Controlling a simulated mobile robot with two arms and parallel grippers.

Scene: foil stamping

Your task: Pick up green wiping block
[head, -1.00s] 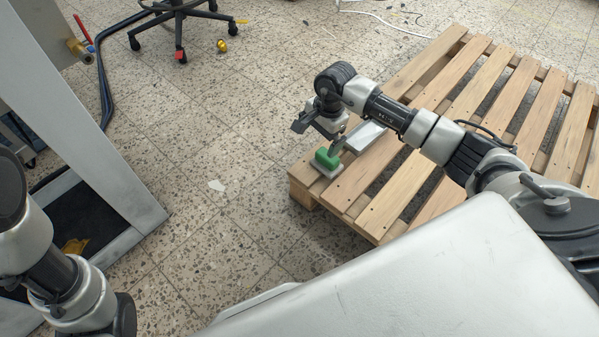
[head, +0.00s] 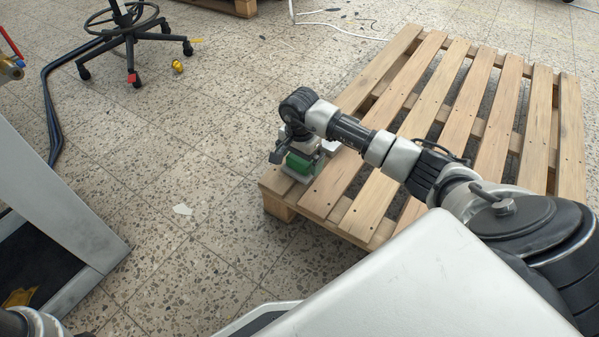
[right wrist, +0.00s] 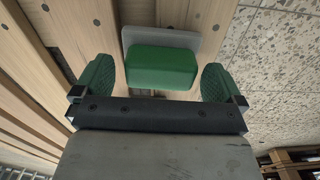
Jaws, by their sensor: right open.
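The green wiping block (head: 298,164) sits on a corner of the wooden pallet (head: 345,190), on the side nearer my left. It has a green body with a pale grey layer, and it shows in the right wrist view (right wrist: 160,68) at upper middle. My right gripper (head: 293,156) is at the block in the head view. In the right wrist view my right gripper (right wrist: 156,78) is open, with one green-padded finger on each side of the block and a gap visible at both sides. My left gripper is out of view; only part of my left arm shows at the lower left.
A whitish flat object (head: 331,147) lies on the pallet behind my right gripper, mostly hidden. Speckled floor (head: 190,250) is open to the left of the pallet. A grey machine frame (head: 60,215) stands at the left, and a wheeled chair (head: 130,40) behind.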

